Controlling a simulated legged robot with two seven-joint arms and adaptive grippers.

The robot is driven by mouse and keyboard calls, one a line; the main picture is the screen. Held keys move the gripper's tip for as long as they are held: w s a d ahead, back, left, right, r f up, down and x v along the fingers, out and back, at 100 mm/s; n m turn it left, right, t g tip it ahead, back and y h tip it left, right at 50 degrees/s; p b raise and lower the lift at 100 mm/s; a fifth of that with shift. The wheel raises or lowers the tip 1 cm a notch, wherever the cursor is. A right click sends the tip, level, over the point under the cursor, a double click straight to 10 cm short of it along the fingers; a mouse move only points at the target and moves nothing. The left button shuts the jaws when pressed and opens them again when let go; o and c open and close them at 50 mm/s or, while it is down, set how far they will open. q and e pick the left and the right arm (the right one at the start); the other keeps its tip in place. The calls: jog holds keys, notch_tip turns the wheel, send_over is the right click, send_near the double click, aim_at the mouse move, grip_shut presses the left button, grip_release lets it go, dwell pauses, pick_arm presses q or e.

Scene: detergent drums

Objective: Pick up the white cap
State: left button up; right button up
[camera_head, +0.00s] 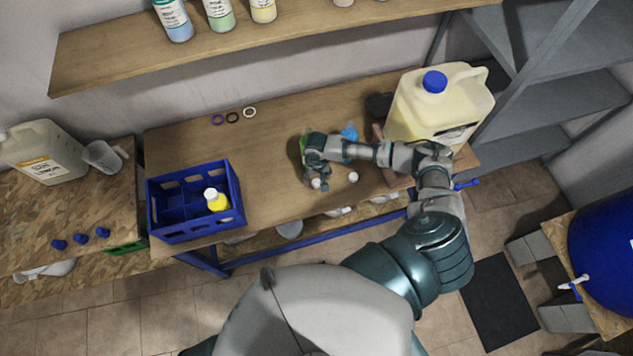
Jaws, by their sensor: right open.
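Two small white round pieces that look like caps are on the wooden table near its front edge. One white cap (353,177) lies in the open, to the right of my gripper. The other white piece (316,184) shows right at my right gripper's fingertips. My right gripper (317,179) is open and points down over the table. I cannot tell whether its fingers touch the white piece or are around it. My left gripper is out of view.
A blue crate (165,228) holding a yellow bottle (217,202) stands at the left. A large jug (445,105) with a blue lid stands at the right. Green and blue items (349,132) are partly hidden behind my arm. Several rings lie at the back. Table (270,150) is clear between crate and gripper.

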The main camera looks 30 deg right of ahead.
aim_at(317, 182)
notch_tip(317, 182, down, 3)
jog(key=shift+d+f, duration=0.1)
jog(key=shift+a, duration=0.3)
jog(key=shift+c, duration=0.9)
jog(key=c, duration=0.6)
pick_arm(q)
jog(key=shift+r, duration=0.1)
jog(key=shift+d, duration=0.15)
pick_arm(e)
jog(key=shift+d, duration=0.2)
